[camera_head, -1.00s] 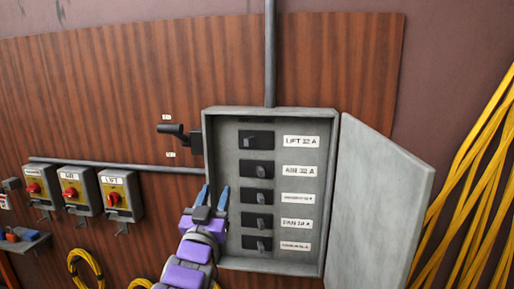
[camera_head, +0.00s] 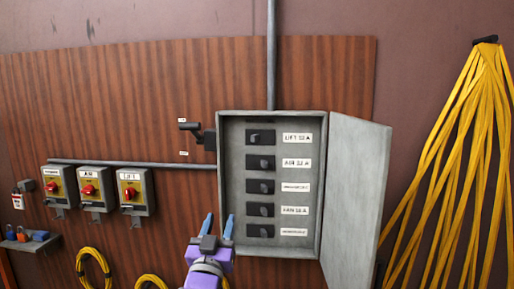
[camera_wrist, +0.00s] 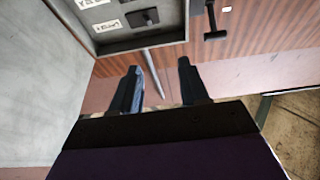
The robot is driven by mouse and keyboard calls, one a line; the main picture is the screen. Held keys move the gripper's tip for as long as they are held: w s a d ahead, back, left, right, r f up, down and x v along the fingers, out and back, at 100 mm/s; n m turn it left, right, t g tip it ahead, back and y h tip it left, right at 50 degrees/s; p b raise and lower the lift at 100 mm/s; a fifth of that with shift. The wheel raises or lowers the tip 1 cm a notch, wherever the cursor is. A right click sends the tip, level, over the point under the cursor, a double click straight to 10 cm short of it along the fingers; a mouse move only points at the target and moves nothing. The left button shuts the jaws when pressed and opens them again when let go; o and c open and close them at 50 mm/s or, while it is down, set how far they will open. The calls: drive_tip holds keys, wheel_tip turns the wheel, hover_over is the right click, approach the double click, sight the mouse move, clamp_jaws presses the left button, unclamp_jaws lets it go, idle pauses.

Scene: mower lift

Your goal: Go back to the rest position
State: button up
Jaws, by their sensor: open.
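My gripper (camera_head: 217,226) is open and empty, with its two blue fingertips pointing up in front of the lower left of the grey breaker box. In the wrist view my gripper (camera_wrist: 160,85) shows two dark fingers apart with nothing between them. The breaker box (camera_head: 228,180) hangs on the wall with its door (camera_head: 353,190) swung open to the right. Several labelled black breakers stand in a column inside; the top breaker (camera_head: 260,136) also has a label beside it. Part of the box (camera_wrist: 150,40) shows upper left in the wrist view.
A black lever (camera_head: 190,128) juts out left of the box. Several red-knobbed yellow switches (camera_head: 130,190) line the wall at left, above a small shelf (camera_head: 30,243) with padlocks. Yellow cables (camera_head: 450,150) hang at right. A conduit (camera_head: 271,60) runs up from the box.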

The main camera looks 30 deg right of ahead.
drive_tip(key=a+f+n+g+y, duration=0.2)
drive_tip(key=a+f+g+y, duration=0.15)
drive_tip(key=f+y, duration=0.5)
drive_tip(key=s+a+f+n+g+y, duration=0.25)
drive_tip(key=s+a+f+g, duration=0.35)
drive_tip(key=s+f, duration=0.4)
drive_tip(key=s+f+g, duration=0.2)
drive_tip(key=s+g, duration=0.1)
drive_tip(key=s, duration=0.6)
drive_tip(key=s+f+n+g+y+b, duration=0.1)
drive_tip(key=s+g, duration=0.3)
drive_tip(key=s, duration=0.6)
drive_tip(key=s+d+f+n+g, duration=0.1)
drive_tip(key=s+f+g, duration=0.2)
drive_tip(key=s, duration=0.6)
drive_tip(key=shift+s+f+g+y, duration=0.2)
drive_tip(key=shift+s+g+y, duration=0.15)
drive_tip(key=shift+y, duration=0.05)
drive_tip(key=shift+n, duration=0.25)
